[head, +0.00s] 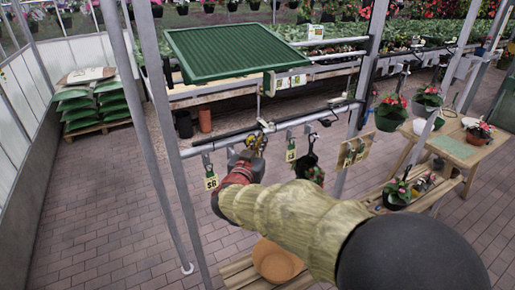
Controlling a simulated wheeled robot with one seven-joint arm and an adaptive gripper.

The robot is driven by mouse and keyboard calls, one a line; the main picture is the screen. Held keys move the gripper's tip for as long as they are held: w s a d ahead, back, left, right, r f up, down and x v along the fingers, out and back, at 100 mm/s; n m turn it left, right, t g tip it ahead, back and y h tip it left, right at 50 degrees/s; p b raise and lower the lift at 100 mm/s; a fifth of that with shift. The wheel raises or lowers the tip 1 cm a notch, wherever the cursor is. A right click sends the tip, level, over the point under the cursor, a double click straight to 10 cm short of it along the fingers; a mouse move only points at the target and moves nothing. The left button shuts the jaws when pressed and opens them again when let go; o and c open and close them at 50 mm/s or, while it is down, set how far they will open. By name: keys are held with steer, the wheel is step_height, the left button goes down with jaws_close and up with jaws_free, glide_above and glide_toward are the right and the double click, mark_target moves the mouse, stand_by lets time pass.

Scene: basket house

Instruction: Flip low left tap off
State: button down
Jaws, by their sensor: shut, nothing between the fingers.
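My gripper (254,143) is in the head view at the left part of the low rail (236,133), above a red cuff. It looks closed and holds nothing. It is close to a small light-coloured fitting (264,124) on that rail, which may be the low left tap. The arm and gripper partly cover this area. I cannot tell the tap's handle position or whether the gripper touches it. A yellow number tag (211,182) hangs from the rail to the left of the gripper, and another tag (291,154) hangs to its right.
A green tray (232,50) sits above the upper rail. Metal posts (150,120) stand left of the gripper. Hanging pots (391,113) and a wooden table (462,150) are at right. Stacked green sacks (75,108) lie at back left. The brick floor (100,210) at left is clear.

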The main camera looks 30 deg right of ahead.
mark_target(270, 127)
steer(key=x, duration=0.7)
steer(key=shift+w+d, duration=0.15)
steer(key=shift+w, duration=0.05)
steer(key=shift+d, duration=0.1)
steer(key=shift+s+d+n+t+y+b, duration=0.2)
steer(key=shift+n+t+y+b, duration=0.1)
steer(key=shift+b, duration=0.35)
